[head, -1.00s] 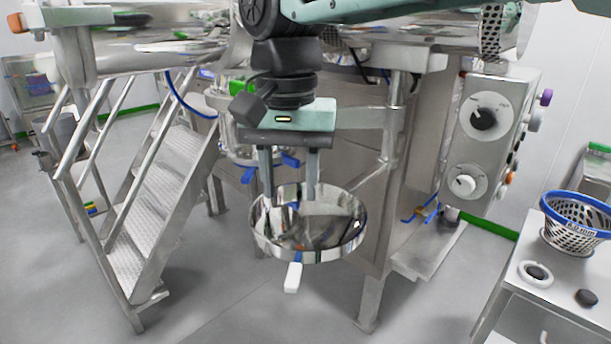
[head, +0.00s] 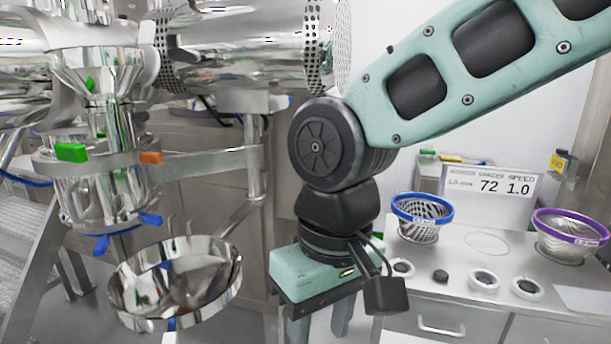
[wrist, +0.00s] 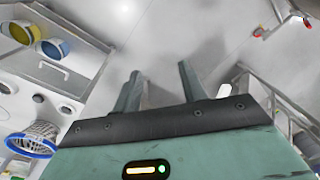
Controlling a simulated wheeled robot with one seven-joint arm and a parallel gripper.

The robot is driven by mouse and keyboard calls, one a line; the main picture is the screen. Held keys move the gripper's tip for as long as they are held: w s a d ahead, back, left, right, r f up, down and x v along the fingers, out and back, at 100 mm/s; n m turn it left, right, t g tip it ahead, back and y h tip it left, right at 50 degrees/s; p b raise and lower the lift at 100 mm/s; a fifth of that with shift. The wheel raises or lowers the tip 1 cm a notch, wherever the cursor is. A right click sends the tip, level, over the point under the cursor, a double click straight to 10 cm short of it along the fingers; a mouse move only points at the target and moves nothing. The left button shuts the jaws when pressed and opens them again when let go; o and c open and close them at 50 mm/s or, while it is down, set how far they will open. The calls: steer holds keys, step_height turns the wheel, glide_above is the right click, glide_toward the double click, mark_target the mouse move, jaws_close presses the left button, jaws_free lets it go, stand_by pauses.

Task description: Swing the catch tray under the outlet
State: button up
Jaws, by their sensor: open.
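The catch tray (head: 128,300) is a shiny, round steel pan at the lower left of the head view. The outlet (head: 105,212), a steel vessel bottom with blue clamps, hangs to the upper left of the tray. The tray sits lower than the outlet and to its right in the picture, not squarely below it. A small handle (head: 171,324) shows at the tray's near rim. My gripper (head: 325,328) points down to the right of the tray, apart from it, with its fingertips cut off below. In the wrist view my gripper (wrist: 160,72) is open and empty above the floor.
A bench (head: 480,318) on the right carries a blue-rimmed basket (head: 421,216), a purple-rimmed basket (head: 570,236), several white rings and a display panel (head: 490,190). Steel steps (head: 20,275) stand at the left. Floor is clear under my gripper.

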steer(key=shift+n, duration=0.4)
steer(key=s+d+f, duration=0.2)
steer(key=d, duration=0.2)
steer(key=s+d+f, duration=0.2)
steer(key=d, duration=0.2)
steer(key=s+d+f, duration=0.2)
steer(key=d, duration=0.2)
steer(key=shift+s+d, duration=0.15)
steer(key=shift+s, duration=0.1)
steer(key=c, duration=0.4)
steer(key=shift+s+d, duration=0.1)
steer(key=shift+d, duration=0.05)
jaws_close()
steer(key=w+a+f+m+g+y+p, duration=0.2)
steer(key=a+m+g+y, duration=0.15)
steer(key=a+m, duration=0.2)
steer(key=w+a+f+m+g+y+p, duration=0.1)
steer(key=w+a+m+g+y+p, duration=0.1)
steer(key=a+m+g, duration=0.3)
steer(key=w+a+f+m+t+y+p, duration=0.1)
steer(key=w+a+f+m+t+y, duration=0.15)
steer(key=w+m+y, duration=0.3)
steer(key=w+a+f+m+t+y+p, duration=0.1)
steer(key=w+a+m+y, duration=0.35)
steer(key=w+m, duration=0.2)
steer(key=r+p+x, duration=0.1)
steer(key=p+x, duration=0.4)
steer(key=x, duration=0.8)
steer(key=shift+a+y, duration=0.35)
steer(key=shift+y, duration=0.1)
